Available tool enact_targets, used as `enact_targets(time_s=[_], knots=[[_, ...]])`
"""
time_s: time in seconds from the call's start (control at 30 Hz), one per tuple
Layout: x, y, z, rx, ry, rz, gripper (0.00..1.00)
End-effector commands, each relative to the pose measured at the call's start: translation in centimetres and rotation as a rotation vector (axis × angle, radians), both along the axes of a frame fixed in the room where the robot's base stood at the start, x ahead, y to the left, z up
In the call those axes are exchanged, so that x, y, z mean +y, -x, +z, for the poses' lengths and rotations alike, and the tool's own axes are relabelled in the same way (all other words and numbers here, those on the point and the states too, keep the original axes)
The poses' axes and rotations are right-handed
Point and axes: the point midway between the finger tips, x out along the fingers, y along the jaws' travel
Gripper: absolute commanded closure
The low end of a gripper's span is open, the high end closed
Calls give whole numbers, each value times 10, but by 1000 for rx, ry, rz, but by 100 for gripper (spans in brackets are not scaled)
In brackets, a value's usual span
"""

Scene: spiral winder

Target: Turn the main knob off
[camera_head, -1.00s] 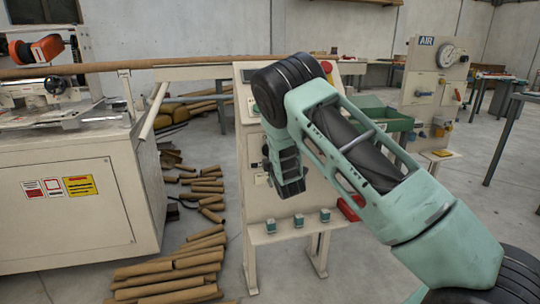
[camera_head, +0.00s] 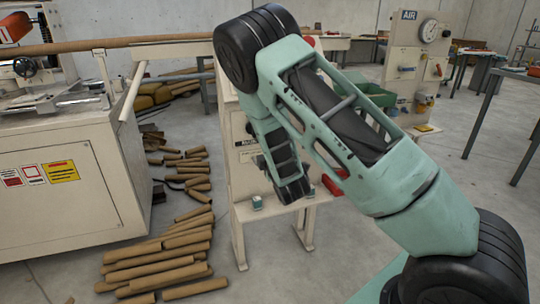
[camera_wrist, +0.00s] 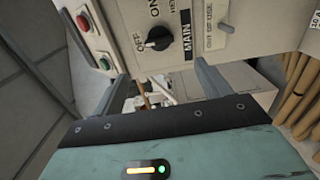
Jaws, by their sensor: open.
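The main knob (camera_wrist: 158,39) is a black rotary switch on a pale control panel (camera_wrist: 225,12) in the wrist view. OFF, ON and MAIN labels surround it; its exact setting is too small to tell. My gripper (camera_wrist: 162,72) is open and empty, its two grey fingers spread apart below the knob in the picture and not touching it.
A red button (camera_wrist: 83,22) and a green button (camera_wrist: 106,62) sit left of the knob. Cardboard tubes (camera_head: 160,265) lie on the floor beside the winder machine (camera_head: 60,195). A gauge board labelled AIR (camera_head: 405,50) stands at the back right.

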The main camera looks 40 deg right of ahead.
Motion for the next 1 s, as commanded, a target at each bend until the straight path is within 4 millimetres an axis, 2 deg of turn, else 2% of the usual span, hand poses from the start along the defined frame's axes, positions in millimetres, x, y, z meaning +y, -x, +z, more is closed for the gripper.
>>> enact_targets(time_s=[0.1,0.3,1.0], knots=[[7,22,0,2,-1,0,24],[12,43,0,0,0,-1,24],[16,47,0,6,-20,-1,24]])
